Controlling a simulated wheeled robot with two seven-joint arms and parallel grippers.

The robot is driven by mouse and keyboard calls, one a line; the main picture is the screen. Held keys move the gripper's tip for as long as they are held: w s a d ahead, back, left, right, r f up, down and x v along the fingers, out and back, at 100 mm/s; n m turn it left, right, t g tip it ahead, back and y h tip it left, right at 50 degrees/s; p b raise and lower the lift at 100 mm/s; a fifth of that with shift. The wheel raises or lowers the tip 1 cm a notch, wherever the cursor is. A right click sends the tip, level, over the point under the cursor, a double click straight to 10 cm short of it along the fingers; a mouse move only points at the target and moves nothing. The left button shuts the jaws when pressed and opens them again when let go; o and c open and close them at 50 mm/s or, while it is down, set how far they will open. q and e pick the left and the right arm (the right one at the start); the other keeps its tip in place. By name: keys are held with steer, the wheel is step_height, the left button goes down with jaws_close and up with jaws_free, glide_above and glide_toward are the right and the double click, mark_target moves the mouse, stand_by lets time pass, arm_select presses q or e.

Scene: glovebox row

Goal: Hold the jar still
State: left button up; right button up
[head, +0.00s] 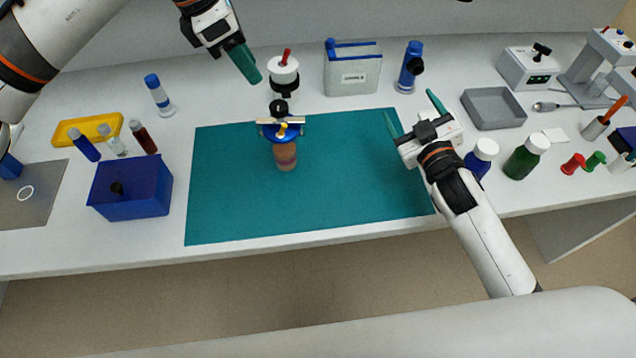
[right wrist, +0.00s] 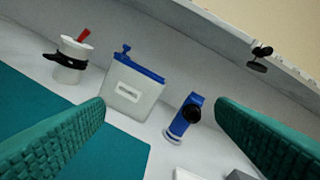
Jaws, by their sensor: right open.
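A jar (head: 286,157) with brownish-pink contents stands upright on the teal mat (head: 232,200), left of the mat's middle near its back edge. It has a blue lid (head: 272,133) with a pale bar and a yellow part across the top. My left gripper (head: 249,66) is in the air behind and left of the jar, apart from it; its green fingers overlap, so its opening is unclear. My right gripper (head: 412,109) is open and empty at the mat's right edge, well away from the jar. The right wrist view shows its two green fingers (right wrist: 160,125) spread, without the jar.
A grey blue-topped box (head: 352,75) and a blue device (head: 409,70) stand further right. A blue bin (head: 132,188) is left. The mat's front is clear.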

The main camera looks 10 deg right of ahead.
mark_target(292, 155)
steer(key=s+a+f+y, duration=0.1)
steer(key=a, duration=0.2)
steer(key=s+a+f+y, duration=0.1)
steer(key=a, duration=0.2)
steer(key=s+a+f+g+y, duration=0.1)
steer(key=s+a+f, duration=0.1)
steer(key=a, duration=0.1)
steer(key=shift+a, duration=0.15)
steer(key=s+a+y, duration=0.1)
steer(key=s+a, duration=0.1)
steer(key=a, duration=0.1)
steer(key=s+a+f+y, duration=0.1)
steer(key=s+a, duration=0.1)
steer(key=a, duration=0.2)
steer(key=s+a+f+m+y, duration=0.1)
steer(key=s+a, duration=0.1)
steer(key=a, duration=0.1)
steer(key=shift+s+a+g, duration=0.15)
steer(key=shift+a+g, duration=0.2)
steer(key=shift+g, duration=0.05)
steer(key=shift+a+y, duration=0.2)
steer(key=shift+y, duration=0.1)
steer(key=x, duration=1.1)
steer(key=shift+w+f, duration=0.2)
steer(key=shift+w, duration=0.2)
steer(key=c, duration=1.3)
